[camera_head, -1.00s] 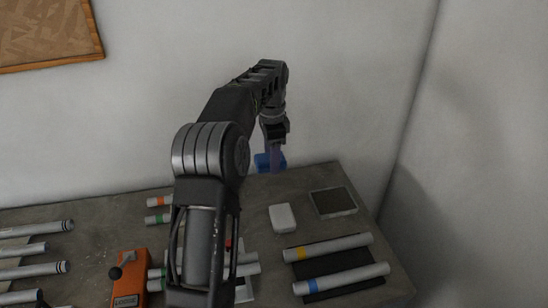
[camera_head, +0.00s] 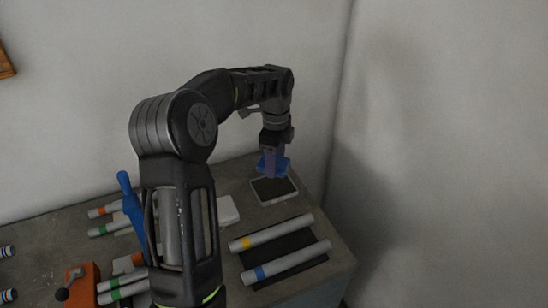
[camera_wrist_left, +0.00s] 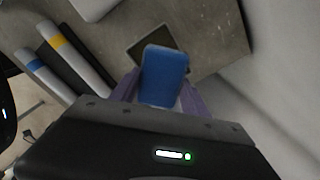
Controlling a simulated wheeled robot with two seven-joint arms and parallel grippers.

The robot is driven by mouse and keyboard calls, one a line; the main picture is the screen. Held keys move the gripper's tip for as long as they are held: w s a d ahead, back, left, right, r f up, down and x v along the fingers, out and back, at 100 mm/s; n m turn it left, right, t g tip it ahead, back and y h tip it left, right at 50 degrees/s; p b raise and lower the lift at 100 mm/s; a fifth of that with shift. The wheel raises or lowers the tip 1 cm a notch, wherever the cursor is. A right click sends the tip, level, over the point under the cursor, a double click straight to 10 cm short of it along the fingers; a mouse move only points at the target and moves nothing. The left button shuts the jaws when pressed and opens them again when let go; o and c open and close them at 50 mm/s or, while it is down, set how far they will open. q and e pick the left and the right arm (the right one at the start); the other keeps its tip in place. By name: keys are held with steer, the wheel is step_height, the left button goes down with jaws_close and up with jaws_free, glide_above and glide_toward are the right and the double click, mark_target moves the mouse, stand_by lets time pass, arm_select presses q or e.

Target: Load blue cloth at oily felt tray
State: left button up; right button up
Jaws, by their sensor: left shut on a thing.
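The blue cloth (camera_head: 283,163) is a small blue pad held between the fingers of my left gripper (camera_head: 272,172). It also shows in the left wrist view (camera_wrist_left: 165,75), between the purple fingers. The oily felt tray (camera_head: 270,199) is a shallow light-rimmed tray with a dark inside, at the table's far right. My left gripper points down over the tray's back part, and the cloth appears just above it; I cannot tell whether they touch. In the left wrist view the tray (camera_wrist_left: 133,50) is partly hidden behind the cloth. My right gripper is not in view.
A white block (camera_head: 228,210) lies left of the tray. Two tubes with yellow (camera_head: 272,232) and blue (camera_head: 287,263) bands lie on a dark mat in front. An orange clamp block (camera_head: 84,284), a blue tool (camera_head: 131,205) and more tubes are at left. Walls stand behind and right.

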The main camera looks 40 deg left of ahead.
mark_target(275, 187)
arm_select(q)
steer(key=shift+f, duration=0.1)
steer(key=shift+f+b, duration=1.9)
steer(key=shift+f, duration=1)
steer(key=shift+f+b, duration=0.3)
steer(key=shift+f, duration=0.2)
steer(key=shift+s+f, duration=0.1)
stand_by(0.3)
step_height(275, 187, up, 5)
steer(key=p, duration=0.3)
steer(key=shift+f+p, duration=0.1)
steer(key=shift+p, duration=0.3)
steer(key=shift+r+p, duration=0.3)
steer(key=shift+r, duration=0.9)
